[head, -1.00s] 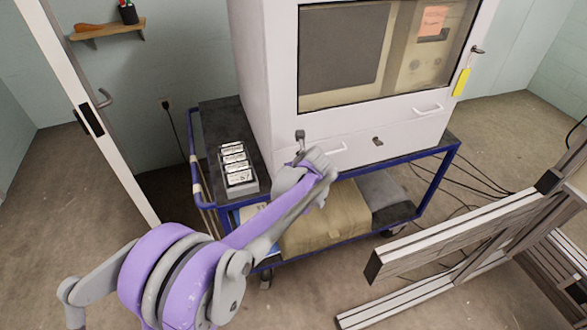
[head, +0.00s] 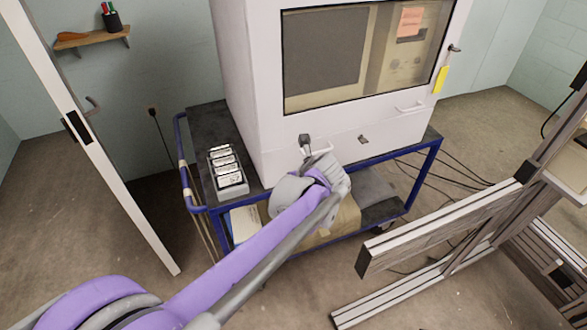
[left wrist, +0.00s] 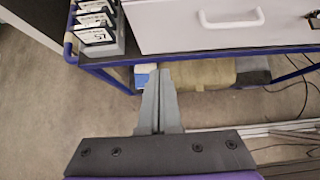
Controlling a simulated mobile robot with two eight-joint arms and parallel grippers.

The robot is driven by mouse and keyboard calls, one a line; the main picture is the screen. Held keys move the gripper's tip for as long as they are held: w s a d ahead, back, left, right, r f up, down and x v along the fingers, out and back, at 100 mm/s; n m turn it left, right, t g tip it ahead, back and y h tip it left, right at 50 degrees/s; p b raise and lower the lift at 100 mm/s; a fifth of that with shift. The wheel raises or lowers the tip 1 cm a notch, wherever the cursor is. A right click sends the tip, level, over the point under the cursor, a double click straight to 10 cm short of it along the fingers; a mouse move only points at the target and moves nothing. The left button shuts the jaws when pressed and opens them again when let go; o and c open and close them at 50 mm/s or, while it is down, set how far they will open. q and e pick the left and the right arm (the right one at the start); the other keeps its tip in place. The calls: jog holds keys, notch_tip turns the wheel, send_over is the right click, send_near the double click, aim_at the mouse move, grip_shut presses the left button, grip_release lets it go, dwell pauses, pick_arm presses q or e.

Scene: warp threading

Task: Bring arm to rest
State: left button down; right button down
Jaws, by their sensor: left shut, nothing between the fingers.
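My left arm (head: 245,235), purple and grey, reaches in from the lower left in the head view, with its wrist in front of the white cabinet's lower drawer. In the left wrist view my left gripper (left wrist: 160,73) has its two fingers pressed together, with nothing between them. The fingers point toward the blue cart, below a white drawer handle (left wrist: 231,19), and look apart from it. In the head view the arm hides much of the gripper. My right gripper is not in view.
The white cabinet (head: 245,100) stands on a blue-framed cart (head: 428,180). A tray of labelled cards (head: 228,172) sits on the cart's left side. Aluminium frames (head: 440,228) stand at right. A white door edge (head: 95,150) is at left. Open floor lies between.

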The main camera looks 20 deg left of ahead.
pick_arm(q)
jog(key=s+a+r+n+g+h+p, duration=0.1)
jog(key=s+n+h+p, duration=0.4)
jog(key=s+n, duration=2.3)
jog(key=s+p, duration=0.1)
jog(key=p, duration=0.2)
jog(key=shift+a+g+h+p, duration=0.3)
jog(key=shift+a+p, duration=0.1)
jog(key=shift+r, duration=0.1)
